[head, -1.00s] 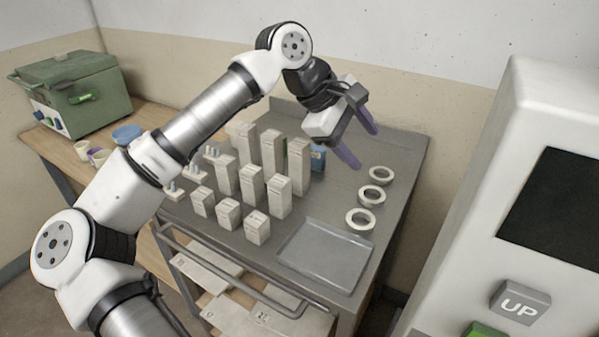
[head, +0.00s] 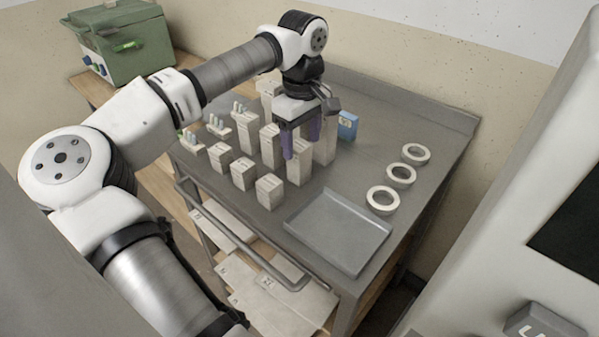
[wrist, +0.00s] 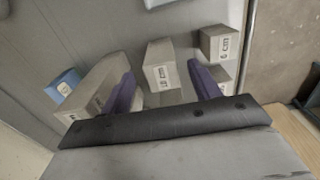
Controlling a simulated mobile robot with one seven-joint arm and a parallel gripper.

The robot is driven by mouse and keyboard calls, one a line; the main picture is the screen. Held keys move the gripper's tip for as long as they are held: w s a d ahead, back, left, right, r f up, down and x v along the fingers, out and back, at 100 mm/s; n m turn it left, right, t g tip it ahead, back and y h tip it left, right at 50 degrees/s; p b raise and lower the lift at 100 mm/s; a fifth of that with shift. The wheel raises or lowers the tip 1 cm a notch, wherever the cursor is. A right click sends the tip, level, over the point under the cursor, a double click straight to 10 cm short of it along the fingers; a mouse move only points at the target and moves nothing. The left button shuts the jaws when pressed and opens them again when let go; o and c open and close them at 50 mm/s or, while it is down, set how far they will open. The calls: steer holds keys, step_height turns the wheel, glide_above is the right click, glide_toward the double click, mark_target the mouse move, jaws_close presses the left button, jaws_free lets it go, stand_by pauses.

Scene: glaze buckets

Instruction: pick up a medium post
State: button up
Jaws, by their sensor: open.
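Pale square posts of three heights stand in rows on the grey metal table. Short posts (head: 270,191) are in front, medium posts (head: 299,165) in the middle and tall posts (head: 325,145) behind. My gripper (head: 301,142) is open and empty, pointing down over the right end of the medium row and partly hiding the posts there. In the wrist view, a post (wrist: 160,63) shows between the fingers (wrist: 163,86); I cannot tell its depth from them. A shorter post (wrist: 217,43) marked 6 cm is to the upper right, and a bigger post (wrist: 95,85) is partly behind the left finger.
A blue box (head: 347,126) stands right of the tall posts. An empty grey tray (head: 340,230) and white rings (head: 400,173) lie on the right side of the table (head: 440,130). Small pieces with pegs (head: 190,144) are at the left. Neighbouring posts stand close together.

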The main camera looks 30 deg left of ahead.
mark_target(299, 160)
steer(key=shift+a+f+b, duration=0.15)
steer(key=shift+f+b, duration=0.8)
steer(key=shift+f, duration=0.65)
steer(key=shift+a+f+b, duration=0.1)
steer(key=shift+f+b, duration=0.85)
steer(key=shift+f, duration=0.6)
steer(key=shift+r, duration=0.1)
steer(key=c, duration=1.3)
